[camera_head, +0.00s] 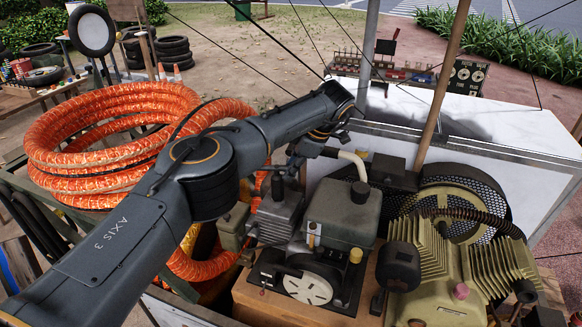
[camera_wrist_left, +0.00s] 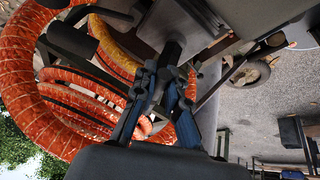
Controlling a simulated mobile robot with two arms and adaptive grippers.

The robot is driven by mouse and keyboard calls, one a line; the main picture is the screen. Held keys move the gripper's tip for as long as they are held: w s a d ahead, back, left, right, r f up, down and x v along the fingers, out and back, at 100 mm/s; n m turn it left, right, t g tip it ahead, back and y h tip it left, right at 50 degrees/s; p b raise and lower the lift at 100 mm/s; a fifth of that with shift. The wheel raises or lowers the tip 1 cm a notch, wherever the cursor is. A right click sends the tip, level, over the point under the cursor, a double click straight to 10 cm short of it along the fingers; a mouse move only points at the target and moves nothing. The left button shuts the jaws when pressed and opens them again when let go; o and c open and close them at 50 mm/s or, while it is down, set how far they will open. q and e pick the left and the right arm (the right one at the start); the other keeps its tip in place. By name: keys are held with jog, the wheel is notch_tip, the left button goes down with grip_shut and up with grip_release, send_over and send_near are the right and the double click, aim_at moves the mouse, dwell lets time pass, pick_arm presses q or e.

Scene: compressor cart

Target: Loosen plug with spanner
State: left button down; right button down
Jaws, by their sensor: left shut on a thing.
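My left gripper (camera_head: 297,158) reaches down over the small grey engine on the cart, and its fingertips are small and partly hidden by the wrist. In the left wrist view, my left gripper (camera_wrist_left: 165,68) is shut on a dark thing (camera_wrist_left: 173,48) between its fingertips. I cannot tell from its shape whether this is the spanner. No spanner shows clearly. The plug cannot be picked out with certainty; a pink cap (camera_head: 461,291) and a yellow cap (camera_head: 355,256) show on the machinery. My right gripper is not in view.
The grey engine (camera_head: 343,213) and the olive compressor (camera_head: 430,255) crowd the cart. Coiled orange hose (camera_head: 75,150) lies at left. A white box (camera_head: 480,135) stands behind, with a wooden pole (camera_head: 440,85) in front. Open ground lies beyond the hose.

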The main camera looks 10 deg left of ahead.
pick_arm(q)
jog(key=shift+r, duration=0.15)
jog(key=shift+r+p, duration=0.55)
jog(key=shift+r, duration=0.2)
jog(key=shift+r+p, duration=3.05)
jog(key=shift+r, duration=1.1)
jog(key=shift+f, duration=0.1)
